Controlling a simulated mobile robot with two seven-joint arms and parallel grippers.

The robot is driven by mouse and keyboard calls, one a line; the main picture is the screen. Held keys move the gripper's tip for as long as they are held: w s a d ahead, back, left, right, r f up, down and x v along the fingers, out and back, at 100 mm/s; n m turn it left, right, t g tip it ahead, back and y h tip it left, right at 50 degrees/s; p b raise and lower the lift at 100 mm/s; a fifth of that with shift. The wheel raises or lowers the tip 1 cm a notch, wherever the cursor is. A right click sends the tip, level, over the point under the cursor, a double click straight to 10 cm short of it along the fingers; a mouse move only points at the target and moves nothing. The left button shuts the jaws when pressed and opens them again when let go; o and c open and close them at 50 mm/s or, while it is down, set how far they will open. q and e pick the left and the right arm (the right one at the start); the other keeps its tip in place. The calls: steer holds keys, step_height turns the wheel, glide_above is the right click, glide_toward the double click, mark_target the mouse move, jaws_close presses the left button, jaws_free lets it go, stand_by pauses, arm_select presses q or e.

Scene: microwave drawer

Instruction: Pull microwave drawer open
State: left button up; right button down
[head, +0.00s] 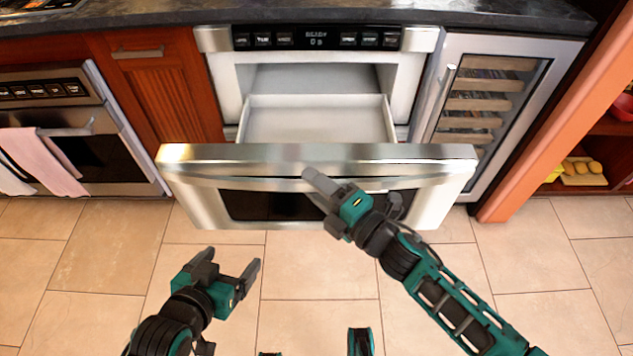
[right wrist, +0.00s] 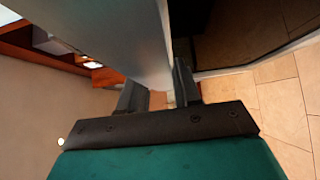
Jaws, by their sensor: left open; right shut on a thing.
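The microwave drawer stands pulled out from its cabinet, with its white inside (head: 318,122) showing and empty. Its silver front (head: 215,155) has a long horizontal handle (head: 245,183) and a dark window (head: 262,205). My right gripper (head: 350,190) is at the middle of the front, shut on the handle. In the right wrist view the fingers (right wrist: 160,92) sit on either side of a grey metal piece. The exact contact is partly hidden. My left gripper (head: 232,264) is open and empty, above the floor in front of the drawer, apart from it.
A wine cooler (head: 447,95) stands right of the microwave. A wooden cabinet (head: 165,95) and an oven with a pink towel (head: 45,160) stand left. The dark counter (head: 280,12) runs above. An orange post (head: 548,120) is at the right. The tiled floor (head: 318,270) in front is clear.

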steer(key=c, duration=0.9)
jaws_free()
steer(key=v, duration=1.3)
steer(key=shift+w+r, duration=0.1)
